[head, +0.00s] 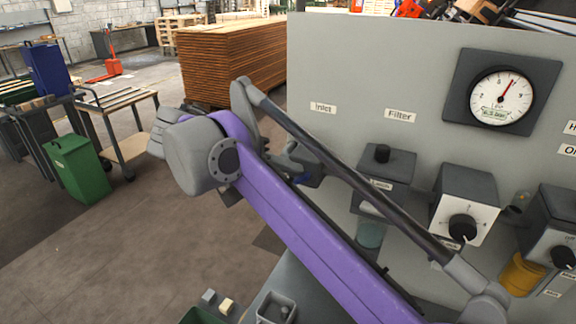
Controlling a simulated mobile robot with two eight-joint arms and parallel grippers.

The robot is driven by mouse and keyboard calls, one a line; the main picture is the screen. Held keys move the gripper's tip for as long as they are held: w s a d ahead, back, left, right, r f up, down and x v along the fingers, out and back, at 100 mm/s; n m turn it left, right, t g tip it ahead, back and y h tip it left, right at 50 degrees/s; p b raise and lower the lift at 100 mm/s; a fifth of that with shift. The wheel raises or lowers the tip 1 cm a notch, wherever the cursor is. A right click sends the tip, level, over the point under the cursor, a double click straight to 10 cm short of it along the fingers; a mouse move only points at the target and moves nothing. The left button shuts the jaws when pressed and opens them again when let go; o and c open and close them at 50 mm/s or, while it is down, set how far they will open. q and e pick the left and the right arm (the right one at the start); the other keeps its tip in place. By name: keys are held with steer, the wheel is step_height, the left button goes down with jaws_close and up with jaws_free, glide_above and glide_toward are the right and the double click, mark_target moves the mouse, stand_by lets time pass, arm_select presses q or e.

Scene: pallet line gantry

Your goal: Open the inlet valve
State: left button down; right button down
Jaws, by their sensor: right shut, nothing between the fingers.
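The panel's Inlet label (322,108) is at the upper left of the grey panel. Below it, a small blue part (303,180) shows beside dark grey parts; it may be the inlet valve's handle, but I cannot tell. My purple right arm crosses in front and hides most of this area. My right gripper (308,162) seems to be among these grey parts, shut and holding nothing. I cannot tell whether it touches the valve. My left gripper is out of view.
To the right are the filter unit (386,176), a regulator box with a black knob (463,228) and a pressure gauge (501,97) with a red needle. A green bin (77,168) and a wooden cart (134,148) stand at left. Stacked boards (228,62) stand behind. Open floor lies lower left.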

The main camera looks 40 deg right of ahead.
arm_select(q)
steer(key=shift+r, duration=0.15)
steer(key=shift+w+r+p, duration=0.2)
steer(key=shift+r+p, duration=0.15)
steer(key=shift+p, duration=0.05)
arm_select(e)
steer(key=shift+d, duration=0.1)
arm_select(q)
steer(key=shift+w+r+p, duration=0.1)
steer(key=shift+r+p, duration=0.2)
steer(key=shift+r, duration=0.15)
arm_select(e)
steer(key=shift+s+r+m+t+y, duration=0.1)
steer(key=shift+s+m+t+y, duration=0.1)
steer(key=shift+m+t+y, duration=0.15)
steer(key=shift+s+d+m+t+y+p, duration=0.45)
steer(key=shift+s+m+t+y+p, duration=0.4)
steer(key=shift+p, duration=1)
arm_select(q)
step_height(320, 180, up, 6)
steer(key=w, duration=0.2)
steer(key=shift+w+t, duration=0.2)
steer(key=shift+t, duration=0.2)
arm_select(e)
steer(key=shift+s+d+f, duration=0.1)
steer(key=shift+f, duration=0.1)
steer(key=shift+s+f, duration=0.1)
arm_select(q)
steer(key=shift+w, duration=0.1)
